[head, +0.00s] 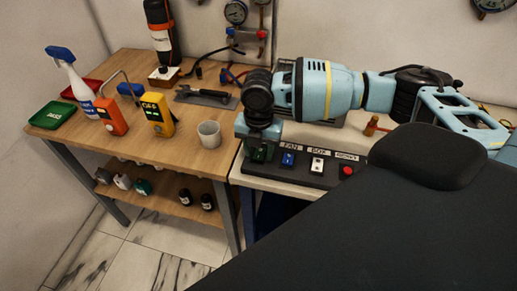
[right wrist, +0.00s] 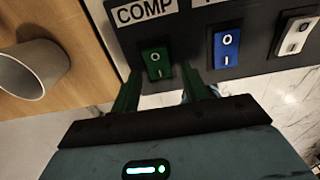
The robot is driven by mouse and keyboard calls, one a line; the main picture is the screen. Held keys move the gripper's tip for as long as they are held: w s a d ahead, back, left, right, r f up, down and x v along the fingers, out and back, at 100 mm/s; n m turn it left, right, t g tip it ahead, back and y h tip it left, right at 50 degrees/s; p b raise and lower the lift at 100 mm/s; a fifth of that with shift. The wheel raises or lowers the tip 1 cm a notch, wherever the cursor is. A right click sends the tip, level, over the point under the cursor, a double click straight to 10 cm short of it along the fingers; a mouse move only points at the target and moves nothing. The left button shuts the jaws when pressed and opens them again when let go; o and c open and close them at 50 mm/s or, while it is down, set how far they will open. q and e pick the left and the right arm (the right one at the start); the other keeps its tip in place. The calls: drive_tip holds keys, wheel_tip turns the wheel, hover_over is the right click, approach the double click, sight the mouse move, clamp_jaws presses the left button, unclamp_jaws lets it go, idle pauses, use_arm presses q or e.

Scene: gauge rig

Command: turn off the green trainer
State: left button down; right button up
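The green rocker switch (right wrist: 156,62), marked O above I under a COMP label, sits on the dark switch panel (right wrist: 185,30). I cannot tell which half is pressed in. My right gripper (right wrist: 163,85) is open and empty, with its two fingers apart just below and to either side of the green rocker. Whether they touch the panel is unclear. In the head view the right gripper (head: 259,148) hangs over the left end of the panel (head: 318,182), hiding much of the green rocker. My left gripper is not in view.
A mug (head: 209,134) stands left of the panel. A yellow meter (head: 158,114), orange meter (head: 111,116) and spray bottle (head: 76,81) stand farther left.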

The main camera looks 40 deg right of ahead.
drive_tip(key=c, duration=0.9)
drive_tip(key=shift+o, duration=0.2)
drive_tip(key=shift+w+d+g+y, duration=0.1)
drive_tip(key=shift+d+g+y, duration=0.05)
drive_tip(key=shift+g+y, duration=0.25)
drive_tip(key=shift+w+d+g+y, duration=0.15)
drive_tip(key=shift+g+y, duration=0.45)
drive_tip(key=shift+y, duration=0.1)
drive_tip(key=o, duration=1)
drive_tip(key=shift+r, duration=0.15)
drive_tip(key=shift+v, duration=3.85)
